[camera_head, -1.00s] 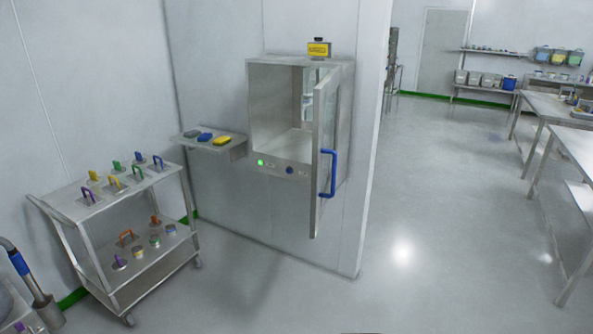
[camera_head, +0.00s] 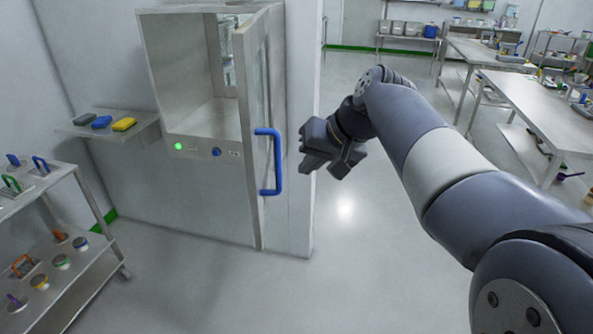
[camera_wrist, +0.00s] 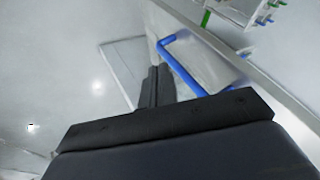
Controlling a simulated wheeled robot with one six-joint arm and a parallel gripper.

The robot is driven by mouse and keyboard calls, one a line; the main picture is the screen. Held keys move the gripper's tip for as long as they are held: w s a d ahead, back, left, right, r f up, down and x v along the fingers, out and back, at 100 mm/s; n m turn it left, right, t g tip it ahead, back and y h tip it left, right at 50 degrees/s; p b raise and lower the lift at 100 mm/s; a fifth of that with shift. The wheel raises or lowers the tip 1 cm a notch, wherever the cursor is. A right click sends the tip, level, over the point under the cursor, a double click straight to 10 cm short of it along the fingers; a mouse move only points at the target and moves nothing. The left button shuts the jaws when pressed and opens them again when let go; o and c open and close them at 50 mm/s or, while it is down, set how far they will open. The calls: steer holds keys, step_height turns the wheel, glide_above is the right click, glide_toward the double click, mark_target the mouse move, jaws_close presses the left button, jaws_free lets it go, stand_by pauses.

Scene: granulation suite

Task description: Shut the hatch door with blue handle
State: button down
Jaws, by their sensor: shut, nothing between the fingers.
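The hatch (camera_head: 150,70) is a steel box set in the wall, with its inside showing. Its door (camera_head: 256,95) stands wide open, swung out toward me at the right side and seen nearly edge-on. The blue handle (camera_head: 277,165) is a vertical bar on the door's right face. My gripper (camera_head: 308,152) is shut and empty, a little to the right of the handle and apart from it in the head view. In the wrist view the closed fingers (camera_wrist: 157,85) point toward the blue handle (camera_wrist: 183,65), which appears just beyond and right of them.
A small wall shelf (camera_head: 145,135) with coloured blocks is left of the hatch. A steel cart (camera_head: 50,255) with handled items stands at lower left. Steel tables (camera_head: 545,110) stand at right. The floor (camera_head: 190,285) in front of the hatch is clear.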

glide_toward(259, 194)
step_height(259, 194, down, 4)
steer(key=w+d, duration=0.2)
steer(key=shift+s+a+r+p, duration=0.15)
steer(key=shift+a+p, duration=0.8)
steer(key=shift+a, duration=1.1)
steer(key=shift+a, duration=0.1)
